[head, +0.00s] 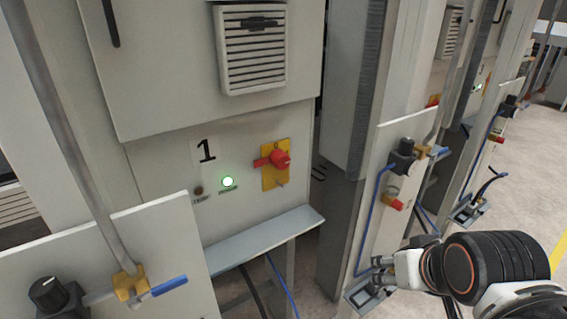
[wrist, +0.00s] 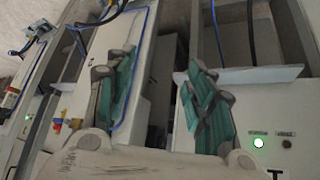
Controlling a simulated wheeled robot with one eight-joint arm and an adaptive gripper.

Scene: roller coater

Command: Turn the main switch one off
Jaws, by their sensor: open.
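The main switch one is a red rotary knob (head: 280,159) on a yellow plate (head: 270,180), on the grey cabinet panel marked 1. Its red handle points roughly sideways to the left. A green lamp (head: 228,182) is lit to its left; the lamp also shows in the wrist view (wrist: 260,142). My gripper (head: 378,270) is at the lower right of the head view, right of and below the switch and well apart from it. In the wrist view its two green-padded fingers (wrist: 157,85) are spread with nothing between them. The switch is not clearly visible there, probably behind a finger.
A grey ledge (head: 262,238) juts out below the switch. A white panel with a yellow-and-blue valve (head: 135,284) stands at the left front. Another panel (head: 402,135) with a black knob and blue hose stands right of the cabinet, close to my gripper. Floor is open at far right.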

